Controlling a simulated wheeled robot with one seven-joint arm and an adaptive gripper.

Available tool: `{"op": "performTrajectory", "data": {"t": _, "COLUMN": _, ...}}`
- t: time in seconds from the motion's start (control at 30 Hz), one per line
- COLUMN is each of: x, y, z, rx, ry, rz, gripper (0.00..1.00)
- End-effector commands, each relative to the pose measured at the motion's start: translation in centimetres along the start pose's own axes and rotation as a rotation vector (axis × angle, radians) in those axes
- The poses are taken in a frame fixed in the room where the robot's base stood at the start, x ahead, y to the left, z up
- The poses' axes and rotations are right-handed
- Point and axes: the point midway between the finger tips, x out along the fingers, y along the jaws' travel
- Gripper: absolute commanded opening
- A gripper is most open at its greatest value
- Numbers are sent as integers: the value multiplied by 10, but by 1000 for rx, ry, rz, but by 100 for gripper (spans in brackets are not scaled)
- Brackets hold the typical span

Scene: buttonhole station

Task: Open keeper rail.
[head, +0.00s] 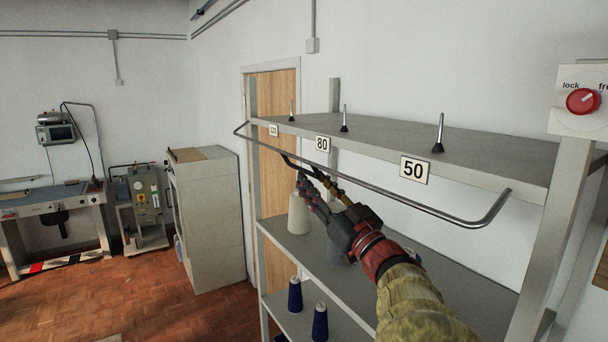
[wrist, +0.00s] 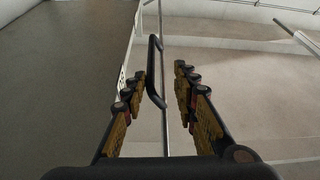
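The keeper rail (head: 420,205) is a thin grey metal rod, bent at both ends, running along the front of the top shelf (head: 470,150), a little below its edge. In the wrist view the rail (wrist: 165,130) runs lengthwise between my fingers. A black bent handle (wrist: 155,72) seems attached to it and also lies between the fingertips. My gripper (head: 306,173) reaches up to the rail's left-middle part in the head view. In the wrist view my gripper (wrist: 163,78) is open, with gaps on both sides of the handle. Contact cannot be told.
A red knob (head: 583,101) on a lock/free plate at right points up-right, towards "free". Upright pins (head: 438,133) stand on the top shelf above number labels. A pale cone (head: 298,213) and dark blue cones (head: 295,294) stand lower. A cabinet (head: 210,220) stands left; floor there is clear.

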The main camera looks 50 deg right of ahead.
Motion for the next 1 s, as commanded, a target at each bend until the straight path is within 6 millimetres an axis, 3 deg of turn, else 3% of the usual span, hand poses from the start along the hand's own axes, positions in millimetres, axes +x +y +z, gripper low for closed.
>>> {"op": "performTrajectory", "data": {"t": 0.13, "x": -11, "y": 0, "z": 0, "rx": 1, "ry": 0, "rz": 0, "gripper": 27}}
{"op": "performTrajectory", "data": {"t": 0.57, "x": -16, "y": 0, "z": 1, "rx": 1, "ry": 0, "rz": -1, "gripper": 27}}
{"op": "performTrajectory", "data": {"t": 1.0, "x": -45, "y": 2, "z": -2, "rx": -6, "ry": 2, "rz": 2, "gripper": 27}}
